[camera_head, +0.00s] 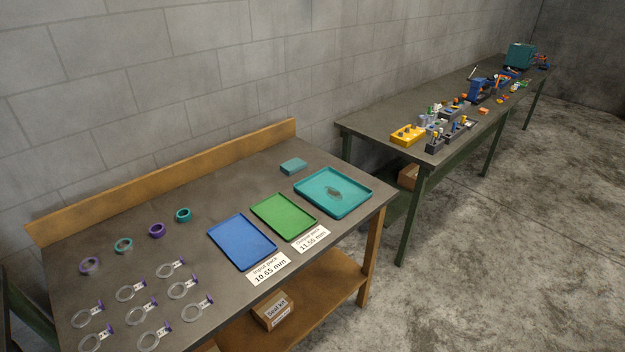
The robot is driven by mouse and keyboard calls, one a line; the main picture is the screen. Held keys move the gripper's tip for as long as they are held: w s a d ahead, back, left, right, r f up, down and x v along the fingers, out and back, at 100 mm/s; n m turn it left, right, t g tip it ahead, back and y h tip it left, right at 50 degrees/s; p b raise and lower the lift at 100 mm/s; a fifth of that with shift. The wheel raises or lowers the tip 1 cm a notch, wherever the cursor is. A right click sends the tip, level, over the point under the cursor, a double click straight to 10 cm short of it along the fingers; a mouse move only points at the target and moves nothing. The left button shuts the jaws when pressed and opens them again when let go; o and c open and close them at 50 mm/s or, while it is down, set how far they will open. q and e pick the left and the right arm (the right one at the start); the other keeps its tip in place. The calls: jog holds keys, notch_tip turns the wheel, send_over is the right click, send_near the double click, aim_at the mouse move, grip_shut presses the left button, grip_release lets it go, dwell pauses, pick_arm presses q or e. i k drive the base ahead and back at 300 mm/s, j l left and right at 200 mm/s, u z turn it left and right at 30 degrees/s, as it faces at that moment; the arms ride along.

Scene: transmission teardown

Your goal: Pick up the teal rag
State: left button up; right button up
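A small teal folded piece (293,166), which looks like the rag, lies on the grey top of the near workbench (190,245). It is close to the back edge, behind the green tray and left of the teal tray (360,204). It lies flat and nothing covers it. The teal tray holds a small brownish patch or object, too small to tell. Neither of my grippers is in view.
A blue tray (242,241) and a green tray (283,216) sit left of the teal tray, with labels in front. Several rings and clear tagged rings lie at left. A wooden backboard (180,176) runs behind. A second bench (385,123) holds tools and parts.

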aim_at(292, 166)
jog(key=i+l, duration=0.45)
jog(key=i, duration=0.2)
jog(key=i+l, duration=0.5)
jog(key=i, duration=0.2)
jog(key=i+l+u, duration=0.1)
jog(key=i+l, duration=0.35)
jog(key=i, duration=0.2)
